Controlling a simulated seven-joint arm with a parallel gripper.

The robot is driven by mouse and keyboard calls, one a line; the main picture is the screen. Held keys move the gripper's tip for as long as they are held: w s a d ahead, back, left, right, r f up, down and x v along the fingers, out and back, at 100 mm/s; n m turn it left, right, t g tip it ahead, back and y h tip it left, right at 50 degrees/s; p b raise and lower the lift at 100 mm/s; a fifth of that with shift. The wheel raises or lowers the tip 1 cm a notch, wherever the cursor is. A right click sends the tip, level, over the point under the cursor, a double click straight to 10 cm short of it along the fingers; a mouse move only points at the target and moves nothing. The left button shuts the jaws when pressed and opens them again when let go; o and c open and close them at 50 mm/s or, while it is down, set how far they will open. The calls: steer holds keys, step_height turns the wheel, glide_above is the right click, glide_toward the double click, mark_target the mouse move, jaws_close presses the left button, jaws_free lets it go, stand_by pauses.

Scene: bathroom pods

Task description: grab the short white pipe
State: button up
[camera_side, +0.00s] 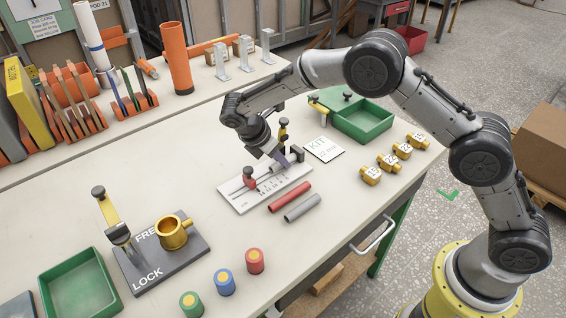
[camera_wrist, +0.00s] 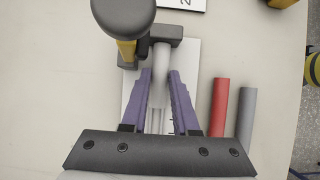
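A short, pale white pipe (camera_wrist: 160,58) lies lengthwise at the middle of the wrist view, under the grey clamp block. It rests over the light measuring plate (camera_side: 267,194), which carries printed marks and a red stop (camera_side: 250,179). My gripper (camera_side: 284,160) is low over this plate, its purple fingertips pointing down. In the wrist view, the fingers (camera_wrist: 160,78) stand on either side of the pipe. I cannot tell whether they touch it or leave a small gap. In the side view my gripper mostly hides the pipe.
A yellow clamp with a black knob (camera_wrist: 124,14) stands close in front of the fingers. A red pipe (camera_side: 290,197) and a grey pipe (camera_side: 303,208) lie beside the plate. A KIT card (camera_side: 323,150), a green tray (camera_side: 385,122) and several brass fittings (camera_side: 388,161) are nearby.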

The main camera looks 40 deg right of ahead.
jaws_close()
steer(key=shift+r, duration=0.15)
